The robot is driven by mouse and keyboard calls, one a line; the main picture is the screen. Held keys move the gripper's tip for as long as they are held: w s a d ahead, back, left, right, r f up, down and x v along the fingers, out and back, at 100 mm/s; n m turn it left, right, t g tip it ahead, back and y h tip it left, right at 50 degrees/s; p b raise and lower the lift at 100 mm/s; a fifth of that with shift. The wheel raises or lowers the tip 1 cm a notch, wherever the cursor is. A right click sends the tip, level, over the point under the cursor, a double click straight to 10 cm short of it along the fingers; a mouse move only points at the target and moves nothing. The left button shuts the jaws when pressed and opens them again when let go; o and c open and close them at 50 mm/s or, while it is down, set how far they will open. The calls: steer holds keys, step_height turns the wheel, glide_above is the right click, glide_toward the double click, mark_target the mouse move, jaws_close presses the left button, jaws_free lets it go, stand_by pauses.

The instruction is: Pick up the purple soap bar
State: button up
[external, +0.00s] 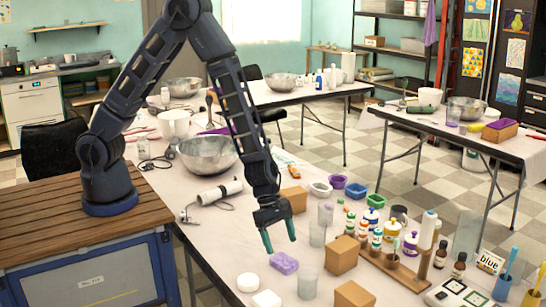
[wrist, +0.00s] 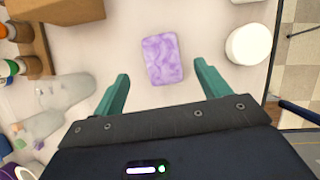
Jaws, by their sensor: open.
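The purple soap bar (external: 284,263) is marbled, with rounded corners, and lies flat on the white-covered table (external: 220,235). In the wrist view the purple soap bar (wrist: 162,59) lies ahead of the fingertips, roughly centred between them. My gripper (external: 279,241) points down above the table, just behind the soap in the external view. Its two green fingers are spread apart, and it also shows in the wrist view (wrist: 160,70) with nothing between the fingers.
A round white soap (external: 248,282) lies left of the purple bar and shows at right in the wrist view (wrist: 249,44). Clear cups (external: 308,283) and a cardboard box (external: 342,255) stand close on the right. A wooden rack with bottles (external: 395,262) is farther right.

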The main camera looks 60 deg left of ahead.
mark_target(285, 261)
steer(key=shift+x, duration=2.25)
steer(key=shift+s+d+f, duration=0.1)
steer(key=shift+d+f, duration=0.1)
steer(key=shift+f, duration=0.3)
steer(key=shift+f, duration=0.25)
steer(key=c, duration=1.1)
